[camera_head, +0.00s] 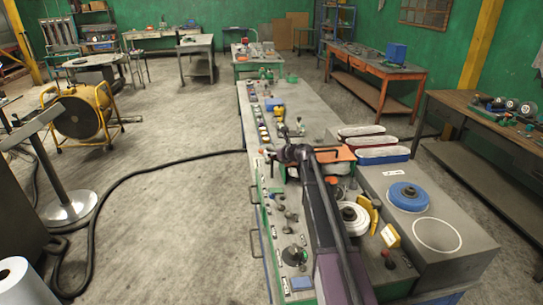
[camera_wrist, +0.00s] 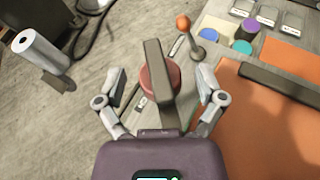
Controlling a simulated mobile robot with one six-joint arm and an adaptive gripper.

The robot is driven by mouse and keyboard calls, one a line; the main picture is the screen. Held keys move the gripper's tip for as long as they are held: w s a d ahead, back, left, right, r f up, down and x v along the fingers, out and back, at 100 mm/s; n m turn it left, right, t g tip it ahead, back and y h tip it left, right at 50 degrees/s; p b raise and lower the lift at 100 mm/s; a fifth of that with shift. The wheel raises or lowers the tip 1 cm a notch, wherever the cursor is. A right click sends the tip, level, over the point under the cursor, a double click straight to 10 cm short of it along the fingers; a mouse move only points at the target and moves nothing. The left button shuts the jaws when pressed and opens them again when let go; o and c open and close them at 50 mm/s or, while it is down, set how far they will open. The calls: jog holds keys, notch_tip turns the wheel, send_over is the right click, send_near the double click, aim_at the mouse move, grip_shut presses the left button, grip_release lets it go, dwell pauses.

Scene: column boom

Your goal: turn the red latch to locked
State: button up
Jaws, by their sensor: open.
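The red latch shows in the wrist view as a round red base (camera_wrist: 173,79) with a long dark grey handle bar (camera_wrist: 158,72) across it. The bar runs nearly up and down in the picture, tilted slightly. My gripper (camera_wrist: 161,84) is open, with one finger on each side of the latch. Clear gaps show between the fingers and the bar; I cannot tell the height difference. In the head view my gripper (camera_head: 284,153) is over the left edge of the long console (camera_head: 226,100), and the latch cannot be made out there.
An orange-knobbed lever (camera_wrist: 183,23) stands just beyond the latch. An orange panel (camera_wrist: 262,135) with a dark bar lies to the right. Coloured buttons (camera_wrist: 243,47) sit at the upper right. Open floor (camera_head: 170,190) lies left of the console, crossed by a black hose (camera_head: 150,167).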

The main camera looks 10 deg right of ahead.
jog(key=shift+w+a+f, duration=0.15)
jog(key=shift+w+a, duration=0.05)
jog(key=shift+w, duration=0.1)
jog(key=c, duration=1.2)
jog(key=shift+o, duration=0.2)
